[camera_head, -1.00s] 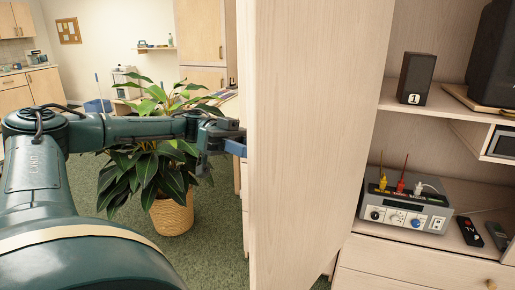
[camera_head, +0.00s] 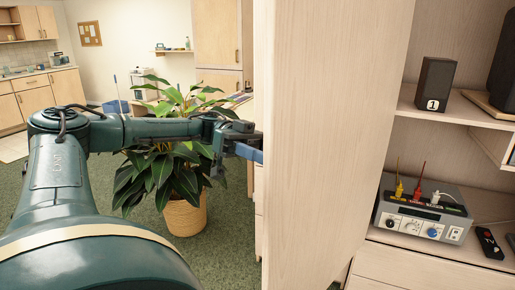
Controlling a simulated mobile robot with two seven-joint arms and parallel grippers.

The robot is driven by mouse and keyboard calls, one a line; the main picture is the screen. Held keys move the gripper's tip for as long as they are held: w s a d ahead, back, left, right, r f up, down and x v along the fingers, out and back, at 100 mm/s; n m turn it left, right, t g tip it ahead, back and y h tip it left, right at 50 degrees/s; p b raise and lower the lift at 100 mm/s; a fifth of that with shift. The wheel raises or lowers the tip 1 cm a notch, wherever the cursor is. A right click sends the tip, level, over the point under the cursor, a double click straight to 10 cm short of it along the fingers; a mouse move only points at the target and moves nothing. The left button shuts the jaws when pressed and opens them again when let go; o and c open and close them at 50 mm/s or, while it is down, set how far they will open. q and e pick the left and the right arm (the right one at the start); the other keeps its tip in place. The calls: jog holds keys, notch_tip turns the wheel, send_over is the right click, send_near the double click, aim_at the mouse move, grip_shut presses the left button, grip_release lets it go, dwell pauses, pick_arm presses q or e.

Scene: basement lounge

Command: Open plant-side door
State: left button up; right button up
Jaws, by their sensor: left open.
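A pale wood door (camera_head: 328,140) stands swung out from the cabinet and fills the middle of the head view. The leafy potted plant (camera_head: 178,165) in a woven basket stands on the carpet to its left. My left arm reaches in from the left, in front of the plant. My left gripper (camera_head: 250,152) is open at the door's left edge, its blue finger by that edge. The far part of the gripper is hidden behind the door, so contact cannot be told. My right gripper is not in view.
Inside the cabinet at right are a speaker marked 1 (camera_head: 434,84), a grey device with colored plugs (camera_head: 424,212) and a remote (camera_head: 489,243). Kitchen cabinets (camera_head: 40,95) stand at the far left. Green carpet (camera_head: 225,245) is clear beside the plant.

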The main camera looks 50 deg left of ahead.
pick_arm(q)
jog(key=s+a+b, duration=0.1)
jog(key=a+b, duration=0.3)
jog(key=a, duration=0.9)
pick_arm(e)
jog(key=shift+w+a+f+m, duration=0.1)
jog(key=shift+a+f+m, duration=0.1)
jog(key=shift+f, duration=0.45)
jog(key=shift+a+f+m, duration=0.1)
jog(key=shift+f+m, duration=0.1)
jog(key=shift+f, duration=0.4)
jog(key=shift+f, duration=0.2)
